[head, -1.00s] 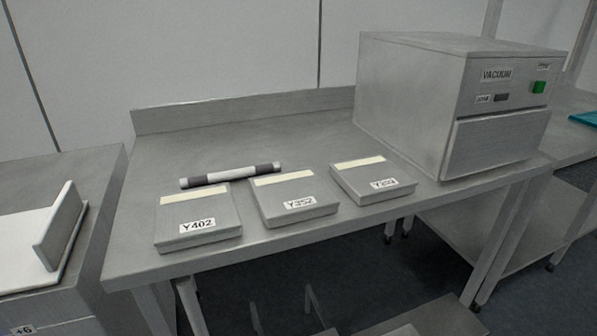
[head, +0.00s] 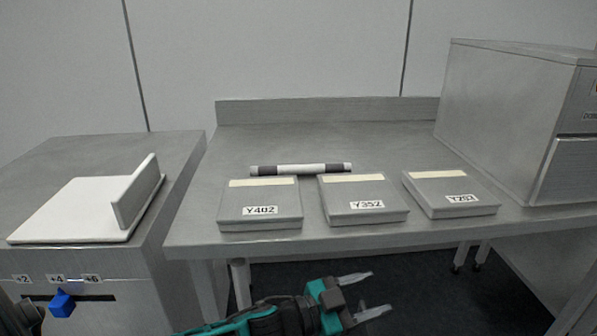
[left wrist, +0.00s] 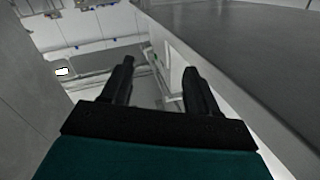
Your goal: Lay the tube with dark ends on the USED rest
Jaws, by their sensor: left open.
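The tube with dark ends (head: 300,169) lies on the steel table behind the boxes in the head view. It has a white middle and dark bands near both ends. My left gripper (head: 365,294) is open and empty, below and in front of the table's front edge, well apart from the tube. Its two fingers (left wrist: 160,85) show spread in the left wrist view with nothing between them. No rest marked USED can be read in these frames. My right gripper is not in view.
Three flat grey boxes, Y402 (head: 260,206), Y352 (head: 363,203) and a third (head: 451,195), stand along the table (head: 380,136). A large steel machine (head: 510,120) stands at the right. At the left, a white plate (head: 70,212) with an upright wall sits on a cabinet with a blue slider (head: 62,303).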

